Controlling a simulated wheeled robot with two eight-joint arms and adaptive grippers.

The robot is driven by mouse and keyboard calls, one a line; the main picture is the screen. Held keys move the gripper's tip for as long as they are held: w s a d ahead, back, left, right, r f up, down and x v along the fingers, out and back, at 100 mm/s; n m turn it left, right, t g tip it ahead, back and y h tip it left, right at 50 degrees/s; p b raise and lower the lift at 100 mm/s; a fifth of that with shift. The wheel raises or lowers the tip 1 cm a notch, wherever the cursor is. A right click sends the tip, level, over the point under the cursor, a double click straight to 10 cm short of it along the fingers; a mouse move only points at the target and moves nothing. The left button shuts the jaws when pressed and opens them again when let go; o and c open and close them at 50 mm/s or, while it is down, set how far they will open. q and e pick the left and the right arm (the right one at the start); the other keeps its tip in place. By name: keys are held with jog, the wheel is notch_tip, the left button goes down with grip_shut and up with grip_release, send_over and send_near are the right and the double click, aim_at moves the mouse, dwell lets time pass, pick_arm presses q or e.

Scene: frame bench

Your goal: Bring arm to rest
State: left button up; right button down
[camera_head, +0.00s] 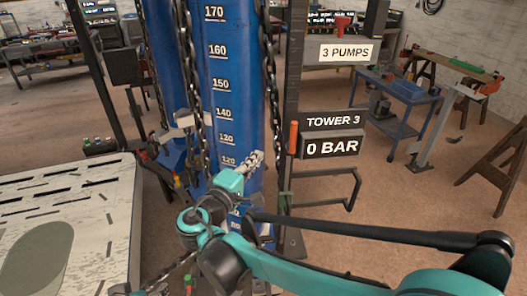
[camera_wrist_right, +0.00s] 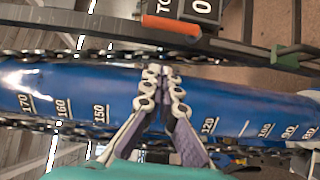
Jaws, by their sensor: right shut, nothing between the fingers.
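My right gripper (camera_head: 254,158) is in front of the blue tower (camera_head: 232,70) in the head view, its fingers pointing up and to the right. Its arm comes in from the lower right. In the right wrist view the two linked fingers (camera_wrist_right: 161,72) meet at their tips, with nothing between them. Behind them is the blue column (camera_wrist_right: 60,95) with its white number scale. Whether the fingertips touch it cannot be told. My left gripper cannot be made out in the head view.
Chains (camera_head: 195,100) hang along the tower. A dark post with a "0 BAR" sign (camera_head: 332,146) and a low black rail (camera_head: 335,185) stand right of it. A pale slotted ramp (camera_head: 85,215) is at the left. A blue cart (camera_head: 395,100) stands farther back; open floor lies before it.

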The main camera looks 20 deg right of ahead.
pick_arm(q)
jog(key=shift+w+d, duration=0.1)
jog(key=shift+d, duration=0.1)
pick_arm(e)
jog(key=shift+s+a, duration=0.1)
jog(key=shift+s, duration=0.25)
pick_arm(q)
jog(key=shift+a, duration=0.1)
pick_arm(e)
jog(key=shift+a, duration=0.1)
